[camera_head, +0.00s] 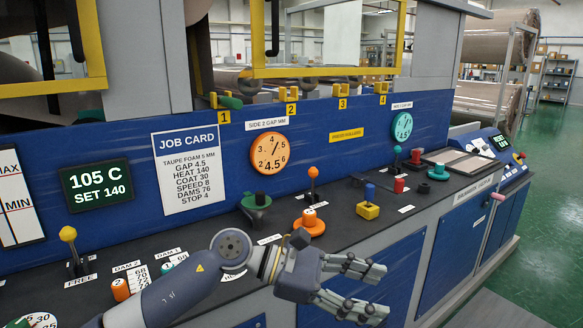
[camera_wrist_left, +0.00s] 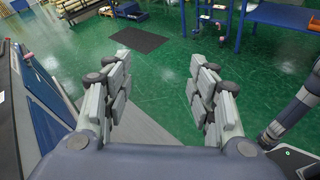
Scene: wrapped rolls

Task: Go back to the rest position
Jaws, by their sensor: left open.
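My left arm comes in from the left in the head view, low in front of the console. Its gripper (camera_head: 384,291) points right, past the console's front edge. The two fingers are apart with nothing between them. The left wrist view shows the same open gripper (camera_wrist_left: 160,75) over green floor, with clear space between the fingers. My right gripper is in neither view.
The console top (camera_head: 374,225) carries several knobs and levers, including an orange knob (camera_head: 310,222) just behind my left wrist and a yellow block (camera_head: 368,208). A job card (camera_head: 188,170) is on the blue panel. Green floor (camera_head: 555,230) is open at right.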

